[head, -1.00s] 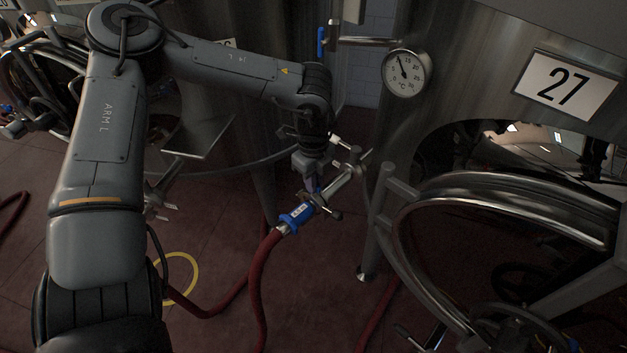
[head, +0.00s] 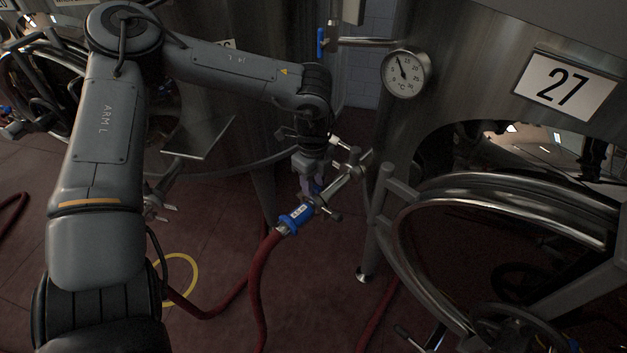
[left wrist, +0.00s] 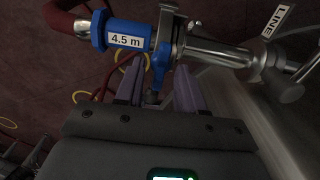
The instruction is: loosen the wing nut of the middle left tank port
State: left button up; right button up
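The tank port (head: 341,183) is a metal pipe joined by a clamp (left wrist: 170,30) to a hose end with a blue collar (head: 296,217), labelled "4.5 m" in the left wrist view (left wrist: 126,39). The blue wing nut (left wrist: 159,64) hangs at the clamp, with a dark bolt end below it. My left gripper (head: 312,186) is at the clamp from above. In the left wrist view its two purple fingers (left wrist: 158,80) stand apart on either side of the wing nut, with gaps visible. In the head view the wing nut is mostly hidden by the fingers. My right gripper is not in view.
A red hose (head: 258,285) runs from the collar down to the floor. A tank with a dial gauge (head: 405,74) and number plate 27 (head: 565,86) stands right, with its round hatch rim (head: 480,190) close by. A tank leg (head: 371,235) stands just right of the port.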

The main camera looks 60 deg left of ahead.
pick_arm(q)
notch_tip(320, 180, up, 11)
jog(key=p, duration=0.3)
jog(key=shift+p, duration=0.3)
jog(key=shift+a, duration=0.1)
dwell(0.3)
